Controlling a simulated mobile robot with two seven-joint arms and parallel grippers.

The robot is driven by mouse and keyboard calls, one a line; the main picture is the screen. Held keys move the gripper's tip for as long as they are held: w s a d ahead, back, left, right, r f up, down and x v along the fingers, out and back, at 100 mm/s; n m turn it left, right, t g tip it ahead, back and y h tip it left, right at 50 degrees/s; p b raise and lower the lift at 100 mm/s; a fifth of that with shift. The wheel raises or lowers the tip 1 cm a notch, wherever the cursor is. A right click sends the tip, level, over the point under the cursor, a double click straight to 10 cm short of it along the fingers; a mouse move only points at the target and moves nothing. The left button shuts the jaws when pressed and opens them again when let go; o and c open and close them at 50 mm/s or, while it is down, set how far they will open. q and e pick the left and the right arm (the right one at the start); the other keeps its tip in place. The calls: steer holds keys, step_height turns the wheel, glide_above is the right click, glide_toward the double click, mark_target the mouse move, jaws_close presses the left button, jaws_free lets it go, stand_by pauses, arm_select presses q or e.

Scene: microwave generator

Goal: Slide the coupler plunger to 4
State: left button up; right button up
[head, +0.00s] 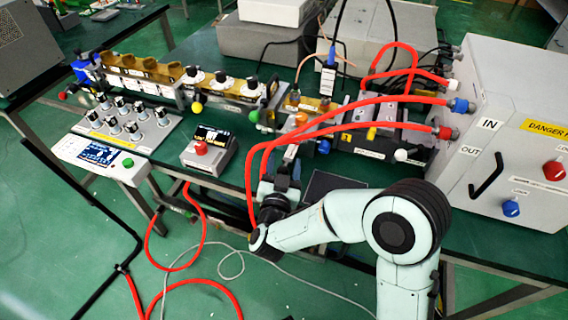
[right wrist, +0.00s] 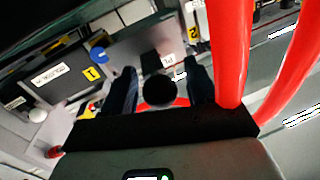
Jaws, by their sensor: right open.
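My right gripper (head: 284,165) is at the front edge of the bench, below the brass waveguide section with the orange knob (head: 301,119). In the right wrist view the open right gripper (right wrist: 161,68) has one dark finger on each side of a round black knob (right wrist: 159,90), with red partly showing beneath it. I cannot tell whether the fingers touch the knob, or whether it is the coupler plunger. Yellow tags reading 1 (right wrist: 92,73) and 2 (right wrist: 193,32) show beyond the fingers. No 4 mark is readable. My left gripper is not in view.
Thick red hoses (head: 350,110) run from the grey cabinet (head: 515,140) across the bench and pass close beside my right gripper. A box with a red button (head: 207,152) stands to its left. A knob panel (head: 130,128) is farther left.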

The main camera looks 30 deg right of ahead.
steer(key=v, duration=1.3)
steer(key=shift+p, duration=0.3)
